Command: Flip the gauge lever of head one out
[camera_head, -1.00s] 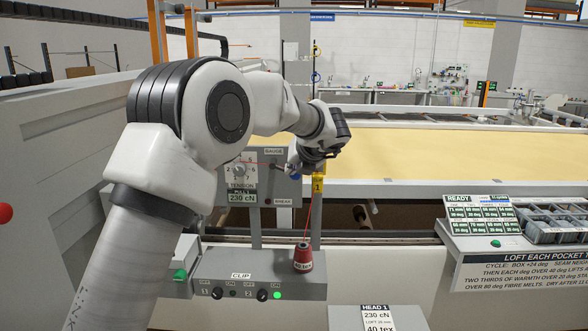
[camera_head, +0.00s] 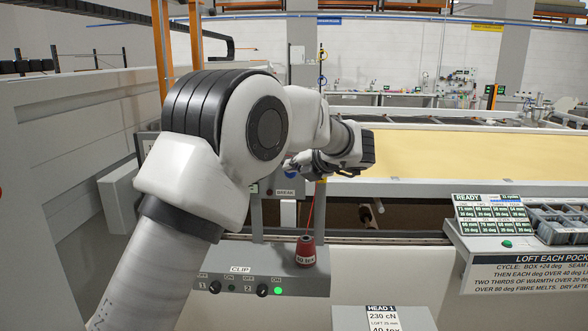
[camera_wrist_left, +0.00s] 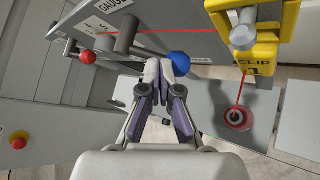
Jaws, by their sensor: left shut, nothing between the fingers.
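The gauge lever's blue ball knob (camera_wrist_left: 179,64) shows in the left wrist view, at the end of a grey rod below the GAUGE label (camera_wrist_left: 112,8). My left gripper (camera_wrist_left: 166,66) is shut and empty, its fingertips close to the left side of the blue knob. I cannot tell whether they touch. In the head view my left gripper (camera_head: 297,165) is at the head one panel, and my arm hides most of the panel and the lever. My right gripper is not in view.
A yellow clip marked 1 (camera_wrist_left: 262,48) is right of the knob. A red thread cone (camera_head: 306,252) stands on the CLIP switch box (camera_head: 225,272), its thread running upward. A small red ball (camera_wrist_left: 87,57) is left of the fingers. The READY panel (camera_head: 490,212) is farther right.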

